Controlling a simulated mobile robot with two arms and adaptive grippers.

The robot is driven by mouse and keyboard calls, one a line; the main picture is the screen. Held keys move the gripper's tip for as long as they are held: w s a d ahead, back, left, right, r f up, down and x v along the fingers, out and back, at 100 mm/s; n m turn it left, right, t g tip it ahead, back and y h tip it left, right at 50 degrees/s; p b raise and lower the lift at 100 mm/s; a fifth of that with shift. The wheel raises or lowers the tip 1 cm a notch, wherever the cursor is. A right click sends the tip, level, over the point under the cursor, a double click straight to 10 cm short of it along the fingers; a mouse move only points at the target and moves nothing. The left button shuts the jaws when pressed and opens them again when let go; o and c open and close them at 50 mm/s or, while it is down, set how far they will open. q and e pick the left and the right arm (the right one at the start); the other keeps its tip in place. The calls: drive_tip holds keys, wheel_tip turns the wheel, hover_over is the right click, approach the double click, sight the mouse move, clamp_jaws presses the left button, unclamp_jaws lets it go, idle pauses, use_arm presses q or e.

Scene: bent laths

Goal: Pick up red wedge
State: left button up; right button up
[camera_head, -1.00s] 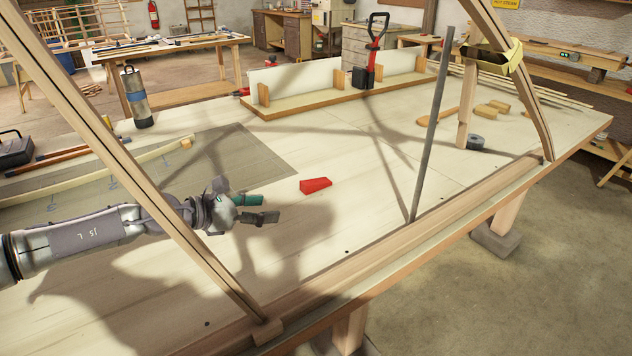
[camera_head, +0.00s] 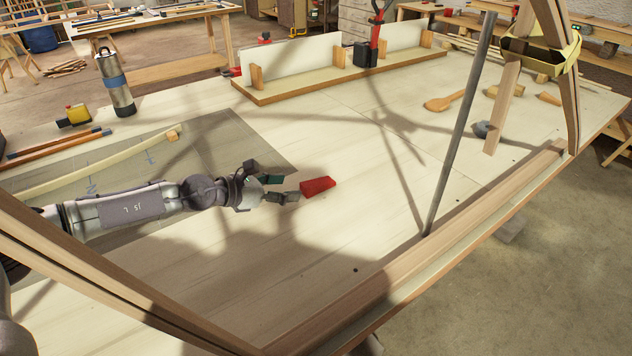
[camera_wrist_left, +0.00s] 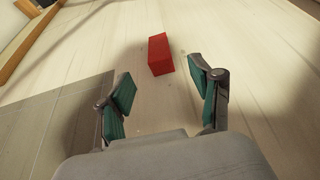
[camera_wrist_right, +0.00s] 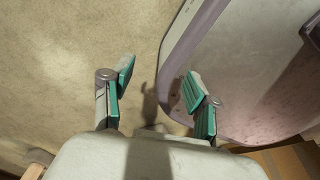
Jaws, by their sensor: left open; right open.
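The red wedge (camera_head: 318,186) lies on the pale wooden bench top, just to the right of my left gripper's fingertips in the head view. My left gripper (camera_head: 280,188) is open and empty, low over the bench and pointing at the wedge. In the left wrist view the wedge (camera_wrist_left: 160,54) lies ahead of the open fingers (camera_wrist_left: 163,92), a little beyond their tips and roughly between them. My right gripper (camera_wrist_right: 160,82) is open and empty in the right wrist view, over bare floor beside a rounded grey-mauve body part of mine. It does not show in the head view.
A bent wooden lath (camera_head: 100,290) crosses in front of my left arm. A grey metal rod (camera_head: 462,120) leans up from the bench beside a long timber rail (camera_head: 470,240). A flask (camera_head: 115,82) and a white-panelled wooden jig (camera_head: 330,72) stand farther back. Bench around the wedge is clear.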

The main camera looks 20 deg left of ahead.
sight(303, 187)
use_arm(q)
drive_tip(key=shift+w+d+f, duration=0.3)
drive_tip(key=shift+w+d, duration=0.05)
drive_tip(key=shift+w, duration=0.2)
drive_tip(key=shift+w+f, duration=0.2)
drive_tip(key=shift+w, duration=0.05)
drive_tip(key=shift+w+d+f, duration=0.1)
drive_tip(key=shift+w+d, duration=0.05)
drive_tip(key=shift+d, duration=0.05)
drive_tip(key=x, duration=0.5)
use_arm(e)
drive_tip(key=shift+w+a, duration=0.25)
drive_tip(key=shift+w, duration=0.4)
use_arm(q)
drive_tip(key=shift+c, duration=0.6)
drive_tip(key=c, duration=1.1)
use_arm(e)
drive_tip(key=shift+s, duration=0.15)
